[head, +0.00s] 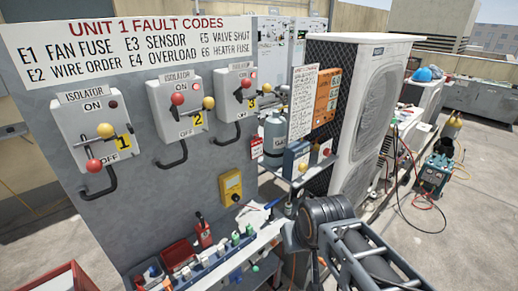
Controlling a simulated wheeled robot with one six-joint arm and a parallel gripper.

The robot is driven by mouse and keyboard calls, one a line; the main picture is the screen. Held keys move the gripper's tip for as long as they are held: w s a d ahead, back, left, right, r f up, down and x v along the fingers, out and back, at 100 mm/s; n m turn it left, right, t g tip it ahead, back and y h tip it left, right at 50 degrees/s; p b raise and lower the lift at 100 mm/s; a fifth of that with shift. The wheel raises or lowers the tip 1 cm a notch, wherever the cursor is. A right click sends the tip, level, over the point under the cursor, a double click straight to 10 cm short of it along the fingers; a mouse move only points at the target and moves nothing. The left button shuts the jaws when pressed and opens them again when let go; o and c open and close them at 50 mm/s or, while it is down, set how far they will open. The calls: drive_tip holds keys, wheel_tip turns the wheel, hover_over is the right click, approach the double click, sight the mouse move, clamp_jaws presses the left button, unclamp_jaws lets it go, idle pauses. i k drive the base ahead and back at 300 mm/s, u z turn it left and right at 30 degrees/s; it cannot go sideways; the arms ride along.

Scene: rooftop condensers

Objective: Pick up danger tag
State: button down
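A small red and white tag (256,147) hangs at the right edge of the grey isolator panel; it looks like a danger tag, but its print is too small to read. My arm comes in from the lower right, and its dark wrist joint stands over the right end of the narrow shelf. My gripper (291,238) is mostly hidden by that joint, below and to the right of the tag and apart from it. I cannot see its fingertips clearly or whether it holds anything.
The panel (145,215) carries three isolators with red and yellow knobs and protruding black handles. A shelf (235,258) with red bins, a red padlock-like item (203,233) and small bottles runs below. A grey cylinder (274,133) and a condenser (372,105) stand right of the tag.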

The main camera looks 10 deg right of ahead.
sight(256, 145)
drive_tip(key=u, duration=2.65)
drive_tip(key=k, duration=1.2)
drive_tip(key=z, duration=1.65)
drive_tip(key=i, duration=1)
